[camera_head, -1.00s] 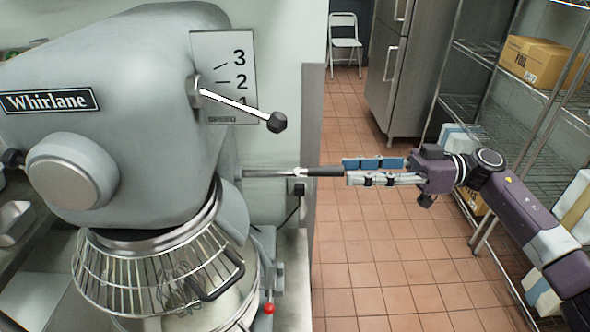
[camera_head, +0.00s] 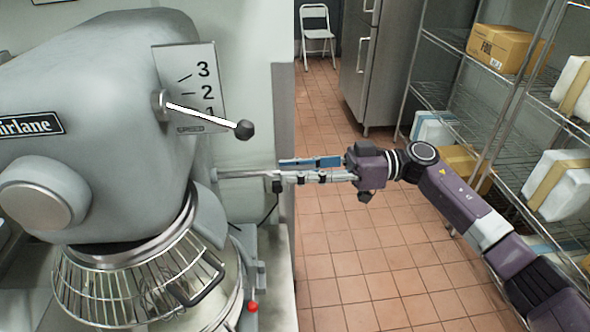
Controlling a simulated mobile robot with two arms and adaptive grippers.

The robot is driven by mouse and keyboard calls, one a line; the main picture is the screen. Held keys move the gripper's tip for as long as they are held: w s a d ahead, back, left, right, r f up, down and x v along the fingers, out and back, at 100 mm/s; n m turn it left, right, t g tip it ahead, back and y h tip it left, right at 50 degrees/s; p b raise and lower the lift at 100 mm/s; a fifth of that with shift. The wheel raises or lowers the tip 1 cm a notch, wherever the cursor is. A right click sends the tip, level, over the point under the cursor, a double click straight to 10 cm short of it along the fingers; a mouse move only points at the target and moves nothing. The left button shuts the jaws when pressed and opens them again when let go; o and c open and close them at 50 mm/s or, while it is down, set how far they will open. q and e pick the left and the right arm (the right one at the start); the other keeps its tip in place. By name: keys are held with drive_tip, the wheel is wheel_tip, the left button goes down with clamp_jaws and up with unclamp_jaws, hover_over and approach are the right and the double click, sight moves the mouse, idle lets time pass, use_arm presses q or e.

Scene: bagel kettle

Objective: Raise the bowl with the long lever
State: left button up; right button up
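The long lever (camera_head: 245,174) sticks out to the right from the side of the grey mixer (camera_head: 100,120), about level. Its silver rod shows; its black grip is mostly hidden at my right gripper (camera_head: 282,171). The two long fingers lie along the lever's outer end, one at its far side and one at its near side, with about the same spacing as before. I cannot tell whether they touch the grip. The bowl (camera_head: 222,312) sits under the mixer head behind a wire guard (camera_head: 95,293), partly cut off below. My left gripper is not in view.
A shorter speed lever with a black knob (camera_head: 244,130) sticks out above, beside the number plate (camera_head: 193,85). A red knob (camera_head: 252,307) is low by the bowl. Wire shelves (camera_head: 470,110) with boxes stand right, close to my arm. Tiled floor (camera_head: 345,240) between is clear.

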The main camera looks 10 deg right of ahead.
clamp_jaws()
drive_tip(key=s+f+n+b, duration=0.2)
drive_tip(key=f+b, duration=0.1)
drive_tip(key=f, duration=0.4)
drive_tip(key=s+f+n+b, duration=0.3)
drive_tip(key=f, duration=0.4)
drive_tip(key=shift+s+n, duration=0.3)
drive_tip(key=shift+s, duration=0.05)
drive_tip(key=shift+o, duration=1.4)
unclamp_jaws()
drive_tip(key=shift+r, duration=0.1)
drive_tip(key=shift+o, duration=0.4)
drive_tip(key=shift+r, duration=0.1)
